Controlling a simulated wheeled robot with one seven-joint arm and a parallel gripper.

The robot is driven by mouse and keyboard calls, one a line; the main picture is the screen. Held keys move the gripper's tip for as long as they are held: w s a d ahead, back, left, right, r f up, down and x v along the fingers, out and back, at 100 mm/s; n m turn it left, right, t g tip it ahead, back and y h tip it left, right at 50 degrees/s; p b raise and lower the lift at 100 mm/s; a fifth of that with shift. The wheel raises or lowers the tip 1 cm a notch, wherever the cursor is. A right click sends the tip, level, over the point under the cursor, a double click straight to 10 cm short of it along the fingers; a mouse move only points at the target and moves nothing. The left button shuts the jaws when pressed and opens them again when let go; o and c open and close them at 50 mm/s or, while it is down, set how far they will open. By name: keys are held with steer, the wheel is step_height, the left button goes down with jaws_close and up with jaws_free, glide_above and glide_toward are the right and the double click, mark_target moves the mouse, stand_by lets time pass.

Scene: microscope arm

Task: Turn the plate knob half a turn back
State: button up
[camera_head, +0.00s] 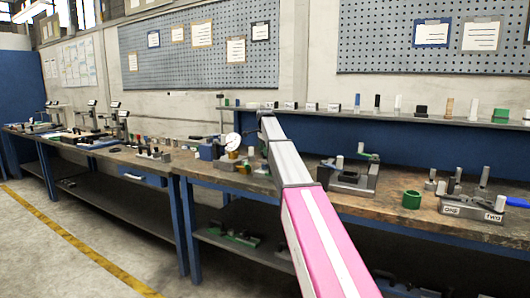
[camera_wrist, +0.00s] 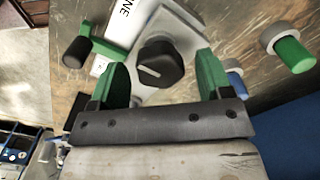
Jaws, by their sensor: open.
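In the wrist view a black round knob (camera_wrist: 161,60) with a white pointer line sits on a light grey plate (camera_wrist: 185,30). The pointer slants across the knob's face. My gripper (camera_wrist: 162,76) has green fingers, spread wide apart, one on each side of the knob. A gap shows between each finger and the knob, so nothing is held. How far the fingertips are above the plate I cannot tell. In the head view my arm reaches to the workbench, and the knob and my gripper cannot be made out there.
A green lever with a black grip (camera_wrist: 76,51) lies left of the knob. A green-capped peg (camera_wrist: 292,53) stands to the right on the wooden bench.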

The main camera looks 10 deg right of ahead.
steer(key=shift+f, duration=0.15)
steer(key=c, duration=0.9)
steer(key=shift+n, duration=0.3)
